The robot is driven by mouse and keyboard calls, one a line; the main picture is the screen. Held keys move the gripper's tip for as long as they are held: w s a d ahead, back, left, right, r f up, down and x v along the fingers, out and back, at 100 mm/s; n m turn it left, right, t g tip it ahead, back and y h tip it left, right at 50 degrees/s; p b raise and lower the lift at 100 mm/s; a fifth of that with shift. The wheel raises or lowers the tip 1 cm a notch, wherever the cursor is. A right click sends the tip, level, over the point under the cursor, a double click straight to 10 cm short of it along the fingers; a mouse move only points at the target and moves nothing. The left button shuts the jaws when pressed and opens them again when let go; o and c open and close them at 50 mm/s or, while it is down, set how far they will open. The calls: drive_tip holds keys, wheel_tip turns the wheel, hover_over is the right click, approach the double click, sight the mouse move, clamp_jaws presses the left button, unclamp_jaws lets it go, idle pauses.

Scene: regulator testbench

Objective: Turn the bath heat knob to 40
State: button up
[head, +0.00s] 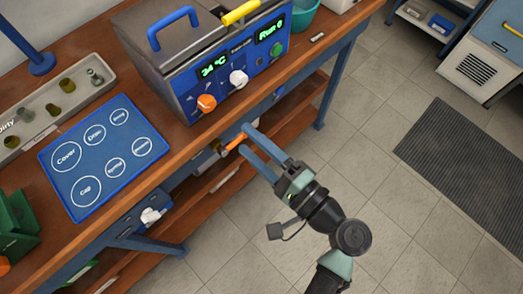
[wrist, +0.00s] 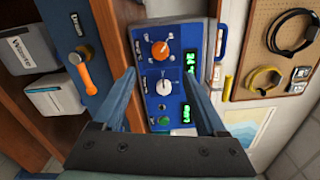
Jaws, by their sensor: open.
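The bath (head: 172,45) is a grey-lidded box on the bench with a blue front panel. Its panel carries an orange knob (head: 206,103), a white knob (head: 238,79) and a green display (head: 213,67) reading 34 °C. The knob labels are too small to read. My gripper (head: 248,140) is open and empty, in front of the bench edge and below the panel. In the wrist view the panel lies ahead, with the white knob (wrist: 162,85) between the fingers in the picture and the orange knob (wrist: 160,48) above it. My gripper touches neither knob.
An orange handle (wrist: 84,76) on a blue plate is left of the fingers in the wrist view, close to the fingertips in the head view. A second display (head: 270,29) reads Run 0, near a green button (head: 277,49).

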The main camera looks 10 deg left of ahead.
drive_tip(key=v, duration=0.2)
drive_tip(key=shift+s+d, duration=0.2)
idle(0.4)
